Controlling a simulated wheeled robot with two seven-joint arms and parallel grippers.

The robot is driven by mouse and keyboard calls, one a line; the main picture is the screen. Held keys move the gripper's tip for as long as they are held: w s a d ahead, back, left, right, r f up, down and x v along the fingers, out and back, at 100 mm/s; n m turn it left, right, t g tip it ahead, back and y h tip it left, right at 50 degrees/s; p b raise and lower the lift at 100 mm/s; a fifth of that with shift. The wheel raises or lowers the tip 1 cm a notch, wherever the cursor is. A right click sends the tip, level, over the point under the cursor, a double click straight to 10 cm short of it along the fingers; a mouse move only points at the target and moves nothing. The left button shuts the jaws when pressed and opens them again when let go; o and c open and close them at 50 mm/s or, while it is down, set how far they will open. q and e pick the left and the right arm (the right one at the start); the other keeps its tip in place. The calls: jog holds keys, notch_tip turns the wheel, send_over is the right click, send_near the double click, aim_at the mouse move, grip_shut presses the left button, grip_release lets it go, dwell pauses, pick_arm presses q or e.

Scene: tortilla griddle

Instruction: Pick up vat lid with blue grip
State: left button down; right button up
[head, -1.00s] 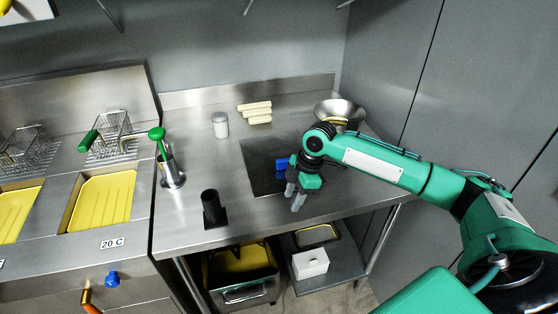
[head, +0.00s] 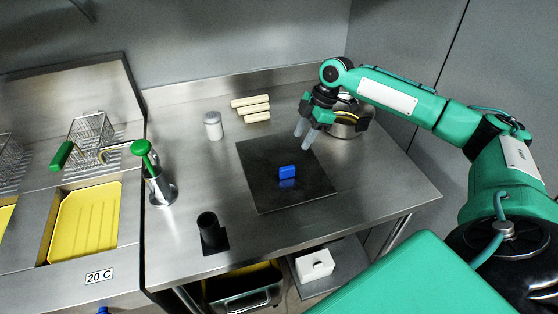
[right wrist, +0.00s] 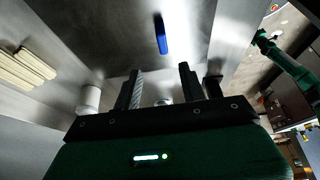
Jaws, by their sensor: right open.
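The vat lid is a dark square plate (head: 265,190) lying flat on the steel counter, with a blue grip (head: 287,172) standing up at its middle. The blue grip also shows in the right wrist view (right wrist: 161,35), above the gap between my fingers. My right gripper (head: 304,135) is open and empty, above the lid's back right part, up and to the right of the grip and apart from it. In the right wrist view, a small green arm (right wrist: 288,65), apparently my left one, shows at the right; its jaws are too small to read.
A metal bowl (head: 342,128) stands behind my right gripper. The counter right of the lid is clear.

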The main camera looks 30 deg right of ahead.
jog(key=p, duration=0.1)
send_over(287, 167)
jog(key=d, duration=0.2)
jog(key=f, duration=0.5)
jog(key=shift+s+d+f, duration=0.15)
jog(key=shift+s+f, duration=0.1)
jog(key=shift+s, duration=0.15)
jog(key=p+x, duration=0.1)
jog(key=x, duration=0.1)
jog(key=shift+f+p, duration=0.3)
jog(key=shift+p, duration=0.1)
jog(key=p+x, duration=0.1)
jog(key=x, duration=0.1)
jog(key=shift+w+a+f, duration=0.1)
jog(key=shift+a+f, duration=0.2)
jog(key=shift+f, duration=0.05)
jog(key=shift+a+f, duration=0.1)
jog(key=shift+f, duration=0.25)
jog(key=shift+w+f, duration=0.1)
jog(key=shift+f, duration=0.05)
pick_arm(q)
jog(key=r, duration=0.1)
jog(key=s+r, duration=0.2)
jog(key=shift+a+r, duration=0.15)
jog(key=shift+r, duration=0.25)
pick_arm(e)
grip_shut()
